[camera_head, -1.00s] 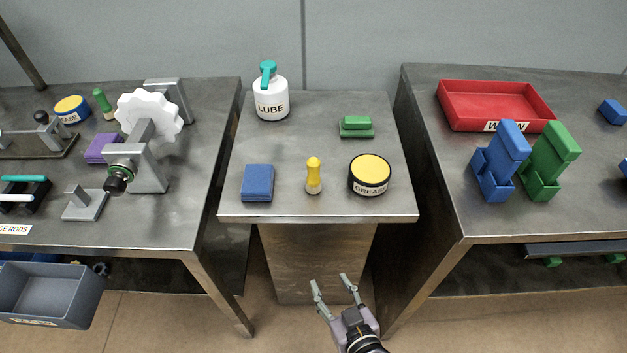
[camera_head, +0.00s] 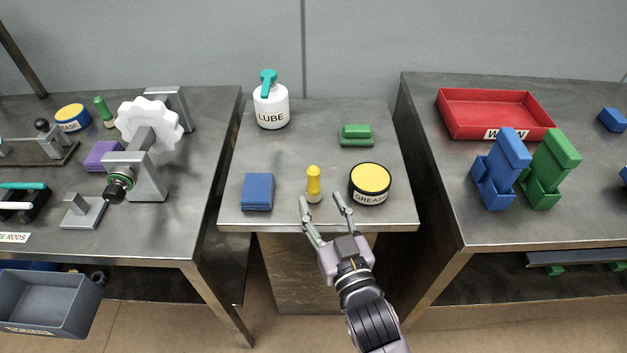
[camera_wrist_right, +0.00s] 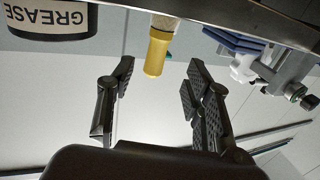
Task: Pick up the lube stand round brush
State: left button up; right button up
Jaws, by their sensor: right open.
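The round brush (camera_head: 313,184), with a yellow handle and a pale lower end, stands upright near the front edge of the middle stand (camera_head: 270,217). My right gripper (camera_head: 323,203) is open and empty at the stand's front edge, just in front of the brush and slightly to its right. In the right wrist view the brush (camera_wrist_right: 157,50) shows beyond the gap between the open fingers (camera_wrist_right: 158,82), apart from both. My left gripper is not in view.
The grease tin (camera_head: 370,183) stands close to the right of the brush, and a blue block (camera_head: 257,191) lies to its left. The lube bottle (camera_head: 270,104) and a green block (camera_head: 356,135) are farther back. The stand's middle is clear.

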aim_at(316, 184)
jog(key=shift+x, duration=1)
jog(key=shift+w+a+r, duration=0.1)
jog(key=shift+w+r, duration=0.05)
jog(key=shift+w, duration=0.4)
jog(key=p+x, duration=0.1)
jog(key=x, duration=0.3)
jog(key=shift+w, duration=0.2)
jog(key=shift+s, duration=0.1)
grip_shut()
